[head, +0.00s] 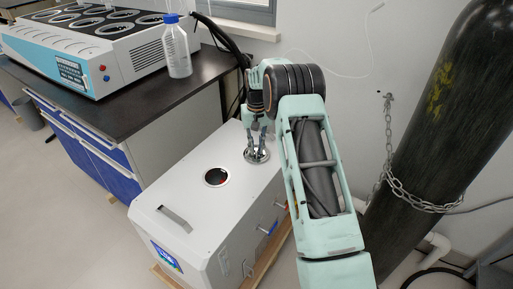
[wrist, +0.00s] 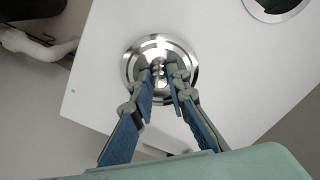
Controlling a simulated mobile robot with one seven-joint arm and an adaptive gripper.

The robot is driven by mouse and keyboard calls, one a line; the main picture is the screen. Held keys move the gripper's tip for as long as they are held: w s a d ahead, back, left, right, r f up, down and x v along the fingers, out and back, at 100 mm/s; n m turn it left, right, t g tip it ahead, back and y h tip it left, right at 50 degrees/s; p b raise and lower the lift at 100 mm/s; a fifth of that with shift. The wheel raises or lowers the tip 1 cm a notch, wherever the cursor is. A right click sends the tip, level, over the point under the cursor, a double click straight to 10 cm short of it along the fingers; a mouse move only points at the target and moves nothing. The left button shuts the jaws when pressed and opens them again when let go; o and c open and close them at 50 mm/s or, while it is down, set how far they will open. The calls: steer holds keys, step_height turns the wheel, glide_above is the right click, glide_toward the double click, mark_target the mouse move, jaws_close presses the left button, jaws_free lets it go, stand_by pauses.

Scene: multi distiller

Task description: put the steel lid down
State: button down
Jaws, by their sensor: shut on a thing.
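The steel lid (head: 257,156) is a shiny round disc with a small knob at its middle. It is over the white top of the box-shaped machine (head: 185,190), near its back right edge. I cannot tell whether it touches the top. My gripper (head: 258,136) points down at the lid, shut on its knob. The wrist view shows the lid (wrist: 142,62) below my gripper (wrist: 160,75), with the fingertips on either side of the knob. The round opening (head: 216,177) in the machine's top is uncovered, to the left of the lid. Its rim also shows in the wrist view (wrist: 273,16).
A dark bench (head: 150,105) at the back left holds a multi-well distiller (head: 75,55) and a white bottle with a blue cap (head: 178,50). A dark gas cylinder (head: 440,120) with a chain (head: 410,203) stands at the right. The machine's top has a handle (head: 175,219) at the front left.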

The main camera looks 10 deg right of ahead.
mark_target(257, 149)
steer(key=c, duration=1.9)
jaws_free()
steer(key=shift+f, duration=0.1)
step_height(257, 149, up, 12)
steer(key=p, duration=0.3)
steer(key=shift+r, duration=0.2)
